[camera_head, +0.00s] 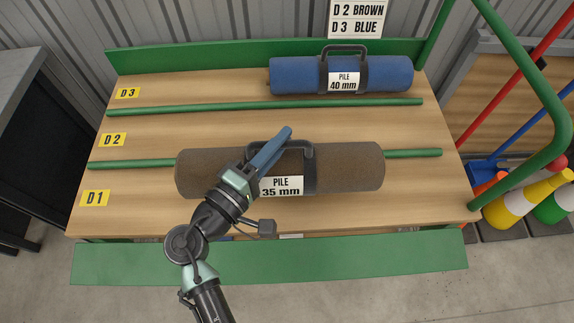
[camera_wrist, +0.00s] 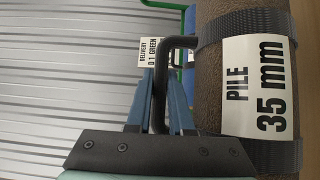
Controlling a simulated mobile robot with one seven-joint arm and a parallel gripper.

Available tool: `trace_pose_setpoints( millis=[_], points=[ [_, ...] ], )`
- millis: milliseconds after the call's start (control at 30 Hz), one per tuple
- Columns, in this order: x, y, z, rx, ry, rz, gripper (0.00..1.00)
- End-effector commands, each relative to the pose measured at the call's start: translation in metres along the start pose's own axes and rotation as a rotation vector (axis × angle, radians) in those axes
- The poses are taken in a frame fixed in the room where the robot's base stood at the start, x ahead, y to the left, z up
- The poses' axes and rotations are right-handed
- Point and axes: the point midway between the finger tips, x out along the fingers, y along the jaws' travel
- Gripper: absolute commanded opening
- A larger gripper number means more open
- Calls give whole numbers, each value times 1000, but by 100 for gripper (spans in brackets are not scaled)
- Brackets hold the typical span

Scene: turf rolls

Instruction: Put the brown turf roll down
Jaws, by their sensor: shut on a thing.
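The brown turf roll (camera_head: 345,168) has a dark strap, a black handle and a white label reading PILE 35 mm. My gripper (camera_head: 272,150) is shut on its handle; the wrist view shows the blue fingers (camera_wrist: 162,100) on either side of the black bar. In the head view the roll lies level across the green divider between D1 and D2 and hides its middle. I cannot tell whether the roll touches the bench (camera_head: 420,125) or hangs above it. The sign (camera_head: 357,18) reads D 2 BROWN, D 3 BLUE.
A blue turf roll (camera_head: 390,75), labelled PILE 40 mm, lies in the D3 lane at the back right. The D2 lane shows bare wood behind the brown roll. Green rails edge the bench.

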Motion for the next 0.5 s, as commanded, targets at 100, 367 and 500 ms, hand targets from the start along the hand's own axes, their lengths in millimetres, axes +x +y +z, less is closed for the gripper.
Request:
trace_pose_setpoints(
  millis=[100, 367, 500],
  points=[
    [1, -11, 0, 3, 0, 8, 0],
    [1, -36, 0, 2, 0, 7, 0],
    [1, -50, -1, 2, 0, 8, 0]
  ],
)
